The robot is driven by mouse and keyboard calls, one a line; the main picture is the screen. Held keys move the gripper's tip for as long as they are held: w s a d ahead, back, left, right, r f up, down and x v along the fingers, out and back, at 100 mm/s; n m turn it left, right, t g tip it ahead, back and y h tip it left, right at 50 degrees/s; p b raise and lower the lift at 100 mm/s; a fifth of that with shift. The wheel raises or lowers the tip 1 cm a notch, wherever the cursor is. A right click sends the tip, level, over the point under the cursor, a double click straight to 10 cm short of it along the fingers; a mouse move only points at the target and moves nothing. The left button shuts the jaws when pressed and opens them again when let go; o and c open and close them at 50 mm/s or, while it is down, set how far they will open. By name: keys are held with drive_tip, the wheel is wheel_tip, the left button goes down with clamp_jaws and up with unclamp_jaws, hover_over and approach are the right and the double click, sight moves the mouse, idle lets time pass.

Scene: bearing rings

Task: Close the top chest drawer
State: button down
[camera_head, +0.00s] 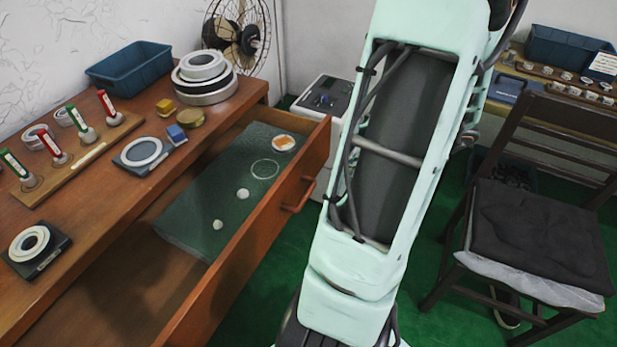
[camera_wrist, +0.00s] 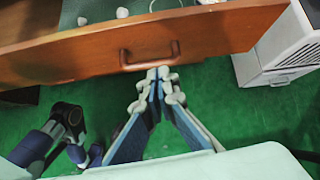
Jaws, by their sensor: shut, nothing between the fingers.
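The top chest drawer (camera_head: 262,235) stands pulled out of the wooden chest in the head view. In the head view my arm hides the gripper. Inside the drawer are a green mat (camera_head: 205,222), two white knobs (camera_head: 243,194) and a round orange-and-white piece (camera_head: 284,142).
The chest top (camera_head: 105,200) holds a blue bin (camera_head: 130,70), stacked rings (camera_head: 204,78) and a wooden rack (camera_head: 80,160). A grey cabinet (camera_head: 325,100) stands beyond the drawer, close to its right in the wrist view. A cushioned chair (camera_head: 535,235) is at right. Green floor lies below.

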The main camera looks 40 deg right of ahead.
sight(297, 181)
drive_tip(key=shift+m, duration=0.7)
drive_tip(key=b+x, duration=0.1)
drive_tip(key=x, duration=0.2)
drive_tip(key=f+b+x, duration=0.1)
drive_tip(key=x, duration=0.2)
drive_tip(key=s+b+x, duration=0.1)
drive_tip(key=x, duration=0.2)
drive_tip(key=shift+d+f, duration=0.3)
drive_tip(key=w, duration=0.1)
drive_tip(key=w+a, duration=0.1)
drive_tip(key=w, duration=0.1)
drive_tip(key=shift+w+a+b, duration=0.1)
drive_tip(key=shift+b, duration=0.3)
drive_tip(key=shift+w+a, duration=0.15)
drive_tip(key=shift+w, duration=0.25)
drive_tip(key=shift+w, duration=0.1)
drive_tip(key=w+a, duration=0.3)
drive_tip(key=w, duration=0.4)
drive_tip(key=w+a, duration=0.3)
drive_tip(key=w, duration=0.4)
drive_tip(key=w+a, duration=0.3)
drive_tip(key=w, duration=0.4)
drive_tip(key=shift+w, duration=0.2)
drive_tip(key=shift+w+r, duration=0.15)
drive_tip(key=shift+w, duration=0.1)
drive_tip(key=shift+w+a+r, duration=0.1)
